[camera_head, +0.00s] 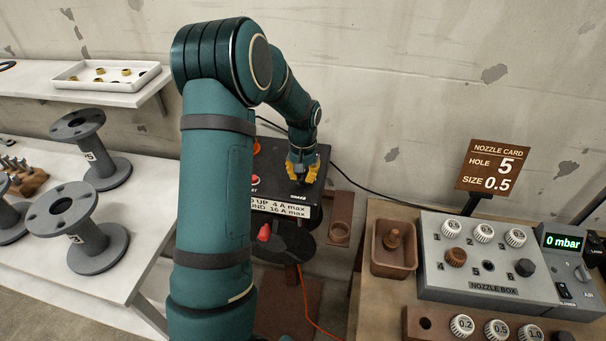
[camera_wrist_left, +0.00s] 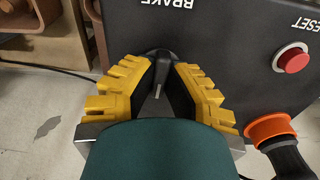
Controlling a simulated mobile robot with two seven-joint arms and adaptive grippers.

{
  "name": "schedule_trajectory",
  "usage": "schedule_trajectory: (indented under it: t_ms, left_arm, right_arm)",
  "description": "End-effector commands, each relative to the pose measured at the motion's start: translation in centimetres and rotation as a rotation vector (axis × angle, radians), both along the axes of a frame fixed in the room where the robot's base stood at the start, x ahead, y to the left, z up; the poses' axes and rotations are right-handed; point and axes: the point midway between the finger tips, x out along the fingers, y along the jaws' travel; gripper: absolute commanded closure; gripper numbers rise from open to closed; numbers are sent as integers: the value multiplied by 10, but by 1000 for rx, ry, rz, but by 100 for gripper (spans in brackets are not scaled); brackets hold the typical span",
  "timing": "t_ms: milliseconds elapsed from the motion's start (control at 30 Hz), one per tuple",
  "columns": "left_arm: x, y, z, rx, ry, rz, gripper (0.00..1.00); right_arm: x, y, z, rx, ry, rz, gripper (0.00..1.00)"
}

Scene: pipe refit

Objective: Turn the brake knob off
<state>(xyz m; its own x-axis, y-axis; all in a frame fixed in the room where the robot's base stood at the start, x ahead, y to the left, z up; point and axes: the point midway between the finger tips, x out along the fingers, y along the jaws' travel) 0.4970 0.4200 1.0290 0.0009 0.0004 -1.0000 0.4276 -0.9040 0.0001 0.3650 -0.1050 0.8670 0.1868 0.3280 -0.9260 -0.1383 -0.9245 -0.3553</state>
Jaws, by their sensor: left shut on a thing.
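The brake knob (camera_wrist_left: 160,72) is a dark knob with a raised grip bar on a black control box (camera_wrist_left: 230,55), beneath an upside-down BRAKE label in the left wrist view. The bar points roughly up and down in that view. My left gripper (camera_wrist_left: 160,82) has its yellow ridged fingers on both sides of the knob and is shut on it. In the head view my left gripper (camera_head: 303,168) reaches down to the far right of the box, and its fingers hide the knob there. My right gripper is not in view.
A red reset button (camera_wrist_left: 292,60) and an orange-collared part (camera_wrist_left: 268,127) are near the knob on the box. Grey flanged spools (camera_head: 92,232) stand on the left table. The nozzle box (camera_head: 490,288) and a brown tray (camera_head: 376,262) are on the right bench.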

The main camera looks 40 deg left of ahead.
Motion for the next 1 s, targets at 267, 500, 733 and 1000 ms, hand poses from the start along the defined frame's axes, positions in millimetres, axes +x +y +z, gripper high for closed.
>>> schedule_trajectory:
  t_ms: [267, 500, 733, 1000]
  left_arm:
    - [-1, -1, -2, -1, 5, 68, 100]
    - [-1, -1, -2, -1, 5, 79, 100]
    - [-1, -1, -2, -1, 5, 78, 83]
    - [-1, 0, -1, -1, 3, 77, 58]
  right_arm:
    - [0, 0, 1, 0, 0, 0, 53]
    - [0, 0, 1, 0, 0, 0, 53]
    - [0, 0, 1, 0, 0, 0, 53]
    - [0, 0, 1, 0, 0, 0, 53]
